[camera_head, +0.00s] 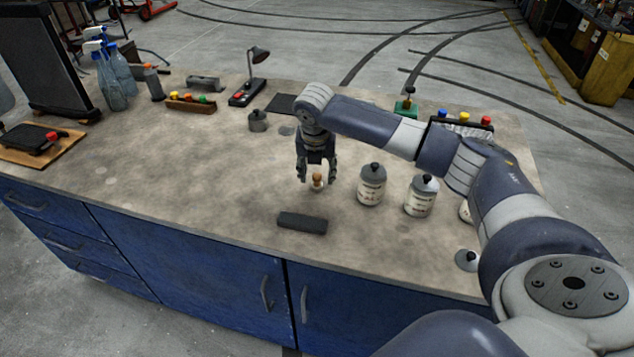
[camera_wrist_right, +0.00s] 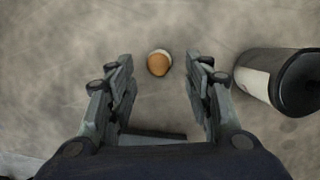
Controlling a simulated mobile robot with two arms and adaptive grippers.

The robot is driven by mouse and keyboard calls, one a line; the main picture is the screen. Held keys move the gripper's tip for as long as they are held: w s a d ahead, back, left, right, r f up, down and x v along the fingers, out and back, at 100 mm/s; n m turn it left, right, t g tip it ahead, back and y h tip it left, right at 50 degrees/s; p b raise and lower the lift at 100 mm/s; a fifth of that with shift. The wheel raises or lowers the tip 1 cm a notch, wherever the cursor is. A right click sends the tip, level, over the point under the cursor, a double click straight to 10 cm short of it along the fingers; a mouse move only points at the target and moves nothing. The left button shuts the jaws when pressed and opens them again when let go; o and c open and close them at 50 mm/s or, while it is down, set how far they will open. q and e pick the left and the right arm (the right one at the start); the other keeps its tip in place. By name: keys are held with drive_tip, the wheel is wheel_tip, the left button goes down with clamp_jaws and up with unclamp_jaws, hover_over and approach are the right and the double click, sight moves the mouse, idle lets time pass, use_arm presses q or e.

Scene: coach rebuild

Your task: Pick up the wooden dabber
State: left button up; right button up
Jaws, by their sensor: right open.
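The wooden dabber (camera_head: 317,180) stands on the worktop, small, with a rounded brown top and a paler base. In the right wrist view the dabber (camera_wrist_right: 159,63) shows from above, between the lines of the two fingers and a little beyond their tips. My right gripper (camera_head: 317,176) points down over it, open, with a finger to each side. The fingers of the right gripper (camera_wrist_right: 160,70) do not appear to touch it. My left gripper is not in view.
A dark block (camera_head: 302,222) lies in front of the dabber near the front edge. A lidded jar (camera_head: 371,186) stands close to the right, with another jar (camera_head: 420,196) beyond it. The worktop (camera_head: 200,160) to the left is clear.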

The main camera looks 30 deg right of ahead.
sight(317, 175)
drive_tip(key=p+x, duration=0.1)
drive_tip(key=x, duration=0.2)
drive_tip(key=shift+w+d+f, duration=0.1)
drive_tip(key=shift+w+f, duration=0.15)
drive_tip(key=shift+f, duration=0.05)
drive_tip(key=shift+d+f, duration=0.1)
drive_tip(key=shift+f, duration=0.3)
drive_tip(key=shift+c, duration=0.3)
drive_tip(key=c, duration=0.9)
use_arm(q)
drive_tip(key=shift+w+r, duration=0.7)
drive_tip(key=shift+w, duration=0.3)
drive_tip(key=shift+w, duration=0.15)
use_arm(e)
drive_tip(key=shift+r, duration=0.15)
